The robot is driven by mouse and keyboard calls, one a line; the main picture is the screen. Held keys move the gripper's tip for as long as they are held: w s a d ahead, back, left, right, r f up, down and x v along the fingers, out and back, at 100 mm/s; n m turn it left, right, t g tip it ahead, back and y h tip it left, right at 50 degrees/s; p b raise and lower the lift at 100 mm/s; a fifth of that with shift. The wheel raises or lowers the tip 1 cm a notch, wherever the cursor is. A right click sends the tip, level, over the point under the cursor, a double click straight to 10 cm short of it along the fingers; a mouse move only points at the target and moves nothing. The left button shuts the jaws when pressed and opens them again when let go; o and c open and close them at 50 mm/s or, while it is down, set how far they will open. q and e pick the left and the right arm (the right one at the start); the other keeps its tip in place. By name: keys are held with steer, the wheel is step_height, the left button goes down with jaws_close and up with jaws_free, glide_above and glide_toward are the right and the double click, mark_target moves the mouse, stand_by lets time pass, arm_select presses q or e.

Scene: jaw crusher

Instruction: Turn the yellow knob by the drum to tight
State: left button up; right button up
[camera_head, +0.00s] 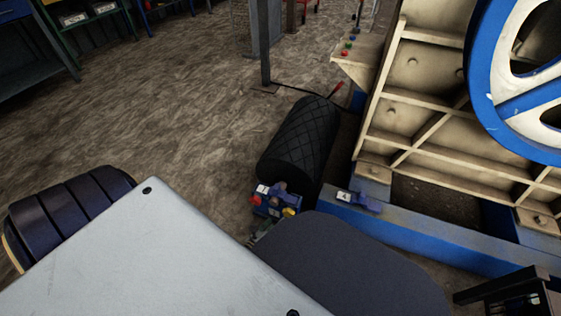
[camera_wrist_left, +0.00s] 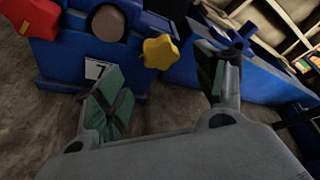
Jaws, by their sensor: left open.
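The yellow knob (camera_head: 289,212) sits low on a blue unit (camera_head: 269,207) at the near end of the black quilted drum (camera_head: 300,140). In the left wrist view the knob (camera_wrist_left: 160,52) is a lobed yellow star shape at the right side of the blue box, beyond my fingers. My left gripper (camera_wrist_left: 165,98) is open, with green-padded fingers apart and nothing between them. The knob appears just ahead of the gap and clear of both fingers. In the head view my grey arm parts hide most of this gripper. My right gripper does not show.
A red knob (camera_head: 256,200) is on the same blue unit. A blue beam (camera_head: 400,232) of the crusher, carrying a small blue lever (camera_head: 358,200), runs to the right. The crusher's flywheel (camera_head: 480,85) is at upper right. Open floor (camera_head: 170,110) lies left of the drum.

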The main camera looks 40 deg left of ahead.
arm_select(q)
steer(key=shift+v, duration=2.15)
steer(key=w+r+n+g+y, duration=0.4)
steer(key=r+n+g+y, duration=0.5)
steer(key=n, duration=0.9)
steer(key=s+d+r+n+g+h, duration=0.1)
steer(key=s+d+r+n+h, duration=0.2)
steer(key=r, duration=0.4)
steer(key=s+d+r+n+g+h, duration=0.1)
steer(key=s+d+r+n+h, duration=0.2)
steer(key=d+r+n+h, duration=0.1)
step_height(320, 180, up, 3)
steer(key=shift+s+d+f+n+h+p, duration=0.15)
steer(key=shift+s+d+n+h+p, duration=0.25)
steer(key=shift+h, duration=0.4)
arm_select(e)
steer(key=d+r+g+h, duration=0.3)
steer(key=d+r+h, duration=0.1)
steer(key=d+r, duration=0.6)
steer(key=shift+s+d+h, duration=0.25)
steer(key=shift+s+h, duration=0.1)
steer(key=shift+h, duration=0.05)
